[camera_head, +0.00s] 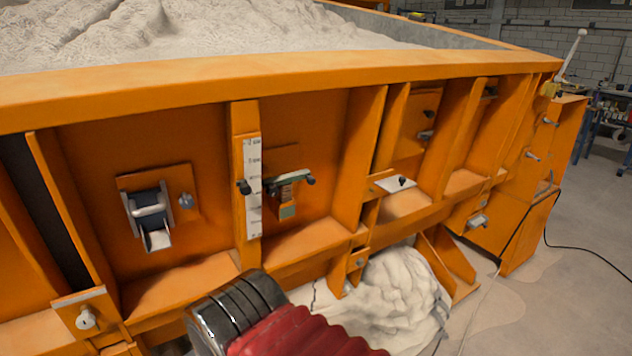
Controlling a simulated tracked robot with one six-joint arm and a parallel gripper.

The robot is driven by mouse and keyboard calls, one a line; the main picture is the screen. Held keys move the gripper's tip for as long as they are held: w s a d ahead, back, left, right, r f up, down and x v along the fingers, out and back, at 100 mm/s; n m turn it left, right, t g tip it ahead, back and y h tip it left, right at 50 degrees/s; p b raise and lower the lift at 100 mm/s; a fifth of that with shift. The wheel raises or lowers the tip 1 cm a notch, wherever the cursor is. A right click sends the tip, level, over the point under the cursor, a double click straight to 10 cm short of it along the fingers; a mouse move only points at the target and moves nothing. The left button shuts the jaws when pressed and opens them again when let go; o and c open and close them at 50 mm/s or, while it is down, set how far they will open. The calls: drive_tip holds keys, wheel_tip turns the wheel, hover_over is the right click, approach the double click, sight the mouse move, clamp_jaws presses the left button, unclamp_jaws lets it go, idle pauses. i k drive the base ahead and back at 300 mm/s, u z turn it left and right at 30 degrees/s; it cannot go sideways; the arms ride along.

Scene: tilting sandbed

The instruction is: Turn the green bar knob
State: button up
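A short bar knob (290,177), pale grey-green with dark ends, sits roughly level on a small mount in the middle bay of the orange sandbed wall. A small greenish square (288,212) shows just below it. My arm, with a red bellows sleeve and a black ribbed section, crosses the bottom centre of the view, below the knob and apart from it in the picture. The fingers of my gripper do not show, so I cannot see whether they are open or shut.
A white scale strip (254,186) with a dark pointer stands left of the knob. A roller-like fitting (149,212) is in the left bay. Orange ribs (362,160) and a lower ledge (305,238) frame the bay. Pale sand (385,295) is heaped below right.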

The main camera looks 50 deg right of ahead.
sight(273, 190)
drive_tip(key=z, duration=0.55)
drive_tip(key=k, duration=1.25)
drive_tip(key=z, duration=0.5)
drive_tip(key=i, duration=1)
drive_tip(key=u, duration=0.05)
